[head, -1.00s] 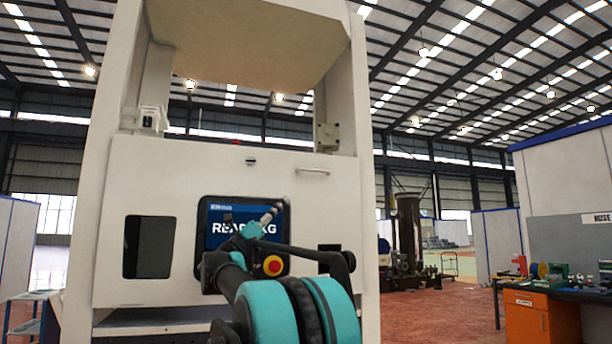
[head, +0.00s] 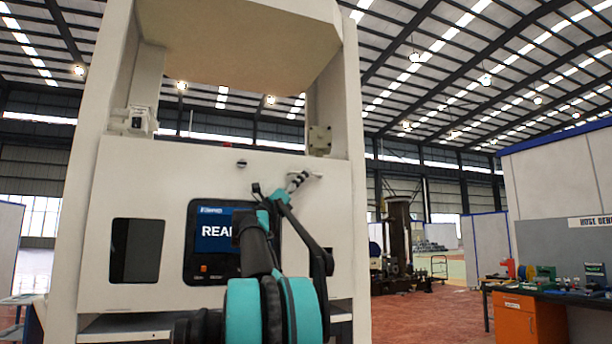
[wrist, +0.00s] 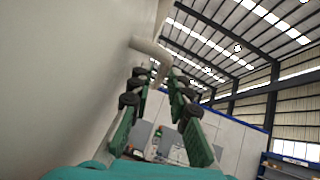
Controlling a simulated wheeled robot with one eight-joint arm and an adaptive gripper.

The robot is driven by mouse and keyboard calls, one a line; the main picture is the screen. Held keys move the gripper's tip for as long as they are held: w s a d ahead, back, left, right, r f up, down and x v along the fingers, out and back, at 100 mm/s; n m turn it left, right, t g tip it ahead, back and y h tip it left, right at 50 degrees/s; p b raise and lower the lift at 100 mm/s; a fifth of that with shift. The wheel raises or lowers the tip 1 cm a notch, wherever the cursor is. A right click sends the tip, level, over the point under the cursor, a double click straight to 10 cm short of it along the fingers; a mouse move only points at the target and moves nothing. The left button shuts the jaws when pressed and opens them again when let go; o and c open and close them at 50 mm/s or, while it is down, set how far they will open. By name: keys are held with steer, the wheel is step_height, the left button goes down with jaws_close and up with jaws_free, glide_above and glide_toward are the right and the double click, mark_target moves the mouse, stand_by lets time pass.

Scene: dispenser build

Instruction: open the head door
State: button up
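The head door is the pale front panel (head: 165,180) of the tall white machine, and it looks shut. Its small pale bar handle (head: 316,175) is at the upper right of the panel, partly hidden behind my gripper (head: 298,180). In the wrist view the handle (wrist: 150,48) curves out from the pale panel face (wrist: 70,70) at left. Its end lies at or just beyond the tips of my gripper (wrist: 158,76), roughly between them. The two green-and-black fingers stand apart with a gap. Whether they touch the handle cannot be told.
A dark screen (head: 212,235) and a dark window (head: 135,250) are set in the panel. My arm covers part of the screen. A workbench with an orange cabinet (head: 528,320) stands at the right, with open red floor between it and the machine.

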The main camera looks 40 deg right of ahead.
steer(key=shift+x, duration=1.05)
jaws_close()
